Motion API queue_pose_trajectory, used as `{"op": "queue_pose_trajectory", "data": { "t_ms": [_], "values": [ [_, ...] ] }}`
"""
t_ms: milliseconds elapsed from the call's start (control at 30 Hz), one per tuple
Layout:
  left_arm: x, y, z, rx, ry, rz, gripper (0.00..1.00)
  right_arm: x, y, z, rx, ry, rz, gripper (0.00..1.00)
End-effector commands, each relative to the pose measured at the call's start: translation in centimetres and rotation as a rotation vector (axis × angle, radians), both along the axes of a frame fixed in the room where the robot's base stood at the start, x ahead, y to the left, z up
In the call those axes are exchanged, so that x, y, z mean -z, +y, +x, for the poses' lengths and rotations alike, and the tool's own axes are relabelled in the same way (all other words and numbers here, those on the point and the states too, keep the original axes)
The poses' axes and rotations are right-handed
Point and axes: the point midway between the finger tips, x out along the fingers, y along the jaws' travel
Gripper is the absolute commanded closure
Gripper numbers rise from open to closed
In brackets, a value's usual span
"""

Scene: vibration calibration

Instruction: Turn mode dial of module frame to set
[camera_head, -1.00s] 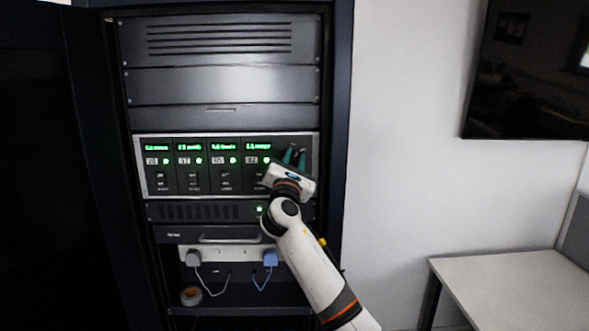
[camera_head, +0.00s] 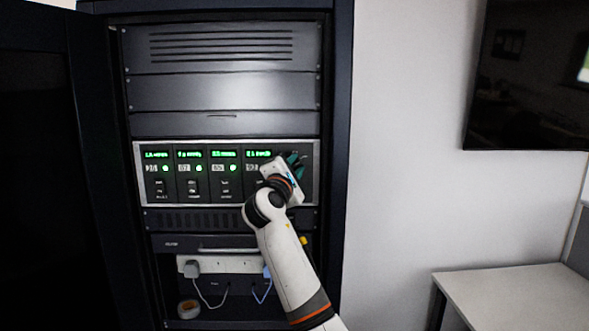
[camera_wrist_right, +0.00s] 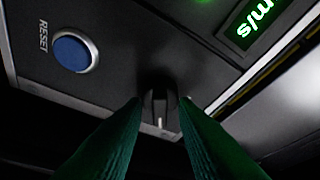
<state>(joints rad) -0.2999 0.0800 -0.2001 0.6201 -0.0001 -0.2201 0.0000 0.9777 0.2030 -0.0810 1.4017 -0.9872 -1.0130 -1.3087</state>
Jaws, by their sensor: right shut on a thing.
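The module frame (camera_head: 138,172) is a silver-edged panel in the rack with several modules, each with a green display. My right gripper (camera_head: 296,160) is at the frame's right end, rolled to a tilt. In the right wrist view its green fingers (camera_wrist_right: 160,112) are shut on the mode dial (camera_wrist_right: 160,104), a small black knob with a pale pointer line. In the head view the gripper hides the dial. A blue button (camera_wrist_right: 72,53) marked RESET lies beside the dial in the wrist view. My left gripper is not in view.
Blank and vented panels (camera_head: 222,85) fill the rack above. Below are a power strip (camera_head: 238,264) with plugs and cables, and a tape roll (camera_head: 188,309). The dark rack door (camera_head: 50,170) stands at left. A white table (camera_head: 515,295) is at lower right.

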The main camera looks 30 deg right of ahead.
Motion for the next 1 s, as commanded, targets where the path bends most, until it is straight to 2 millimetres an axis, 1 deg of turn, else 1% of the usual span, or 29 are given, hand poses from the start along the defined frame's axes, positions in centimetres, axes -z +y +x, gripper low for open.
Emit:
{"op": "queue_pose_trajectory", "data": {
  "t_ms": [367, 400, 467, 500, 533, 833, 933, 1000],
  "values": [
    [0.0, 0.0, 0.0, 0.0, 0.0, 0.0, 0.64, 0.1, 0.0, 0.0, 0.001, -0.003, 0.007, 0.97],
    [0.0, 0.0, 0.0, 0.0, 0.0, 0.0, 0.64, 0.1, 0.0, 0.0, 0.001, -0.003, 0.007, 0.72],
    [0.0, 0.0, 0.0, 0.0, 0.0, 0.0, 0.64, 0.1, 0.0, 0.0, 0.001, -0.002, 0.006, 0.63],
    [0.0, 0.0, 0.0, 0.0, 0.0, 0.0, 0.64, 0.1, 0.0, 0.0, 0.001, -0.002, 0.006, 0.56],
    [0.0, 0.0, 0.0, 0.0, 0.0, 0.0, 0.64, 0.1, 0.0, 0.0, 0.0, -0.002, 0.005, 0.53],
    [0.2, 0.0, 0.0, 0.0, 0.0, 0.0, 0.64, 0.1, 0.1, -0.1, 0.0, -0.003, 0.005, 0.53],
    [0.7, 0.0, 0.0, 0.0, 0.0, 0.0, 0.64, 0.5, 0.7, -0.5, -0.002, -0.004, 0.004, 0.53],
    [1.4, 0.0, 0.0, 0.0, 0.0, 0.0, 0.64, 0.8, 1.5, -1.2, -0.002, -0.004, 0.005, 0.53]
  ]
}}
